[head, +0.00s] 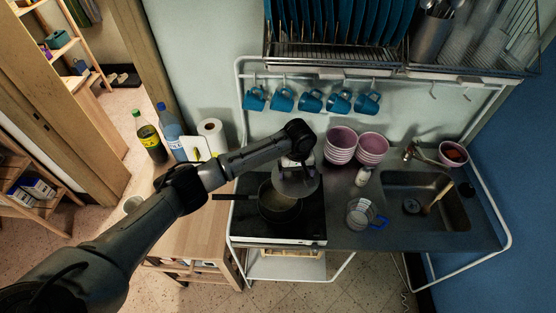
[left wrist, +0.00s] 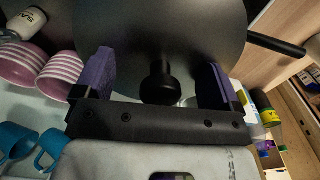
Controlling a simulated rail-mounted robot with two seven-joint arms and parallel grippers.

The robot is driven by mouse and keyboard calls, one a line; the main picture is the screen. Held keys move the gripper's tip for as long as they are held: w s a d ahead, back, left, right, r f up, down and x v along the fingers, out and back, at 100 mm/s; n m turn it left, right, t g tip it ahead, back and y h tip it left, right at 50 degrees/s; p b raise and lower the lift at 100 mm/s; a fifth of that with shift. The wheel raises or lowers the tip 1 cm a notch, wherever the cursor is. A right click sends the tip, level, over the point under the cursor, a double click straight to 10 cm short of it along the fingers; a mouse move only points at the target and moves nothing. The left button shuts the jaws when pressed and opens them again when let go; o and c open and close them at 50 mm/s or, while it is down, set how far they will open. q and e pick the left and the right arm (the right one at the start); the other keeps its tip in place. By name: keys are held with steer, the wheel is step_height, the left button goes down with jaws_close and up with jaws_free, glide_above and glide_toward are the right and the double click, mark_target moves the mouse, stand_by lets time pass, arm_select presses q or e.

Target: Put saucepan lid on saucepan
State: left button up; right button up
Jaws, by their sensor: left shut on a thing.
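The saucepan (head: 279,207) is dark and stands on the black stove top, its handle (head: 234,197) pointing left. The grey round saucepan lid (head: 297,187) is above the pan's upper right side and covers part of its opening; I cannot tell whether it touches the rim. My left gripper (head: 297,162) is over the lid and shut on it. In the left wrist view the lid (left wrist: 160,30) fills the top middle, with its black knob (left wrist: 158,84) between the purple fingers of my left gripper (left wrist: 158,82). My right gripper is not in view.
Stacked pink bowls (head: 341,146) and a small shaker (head: 362,176) stand right of the stove. A glass jug with a blue handle (head: 362,214) is near the sink (head: 430,208). Blue mugs (head: 311,101) hang behind. Bottles (head: 150,137) stand at the left.

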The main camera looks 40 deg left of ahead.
arm_select(q)
steer(key=a+f+p, duration=0.1)
steer(key=s+a+f+n+p, duration=0.1)
steer(key=a, duration=0.1)
steer(key=s+a+f+n+p, duration=0.1)
steer(key=shift+s+a+f+p, duration=0.2)
steer(key=shift+a+p, duration=0.1)
steer(key=shift+a, duration=0.05)
steer(key=shift+s+a+f, duration=0.15)
steer(key=shift+f, duration=0.05)
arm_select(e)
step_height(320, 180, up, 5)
arm_select(q)
steer(key=shift+a+f+n, duration=0.1)
steer(key=shift+f+n, duration=0.2)
step_height(320, 180, down, 6)
steer(key=b, duration=0.6)
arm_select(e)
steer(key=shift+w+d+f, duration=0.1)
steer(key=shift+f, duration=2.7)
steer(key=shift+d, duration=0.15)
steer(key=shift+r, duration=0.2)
